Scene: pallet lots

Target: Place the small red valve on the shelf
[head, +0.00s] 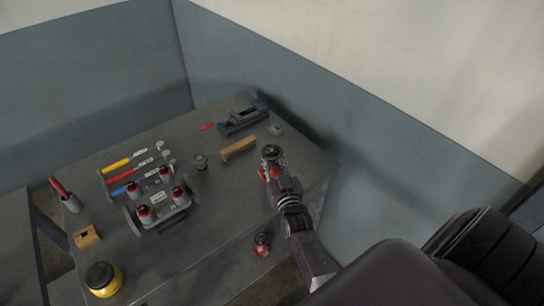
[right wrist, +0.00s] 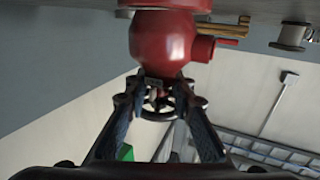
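A red valve (head: 264,173) with a dark round handwheel (head: 272,152) is at my right gripper (head: 273,168), at the right side of the grey table. In the right wrist view the valve's rounded red body (right wrist: 163,42) is straight ahead, and my right gripper (right wrist: 158,84) is closed around its narrow neck, beside the handwheel (right wrist: 157,104). Whether its flange touches the table is unclear. A second red valve (head: 262,245) stands apart near the table's front right edge. My left gripper is not in view. I cannot make out a shelf for certain.
Bare tabletop lies front centre. Walls stand behind.

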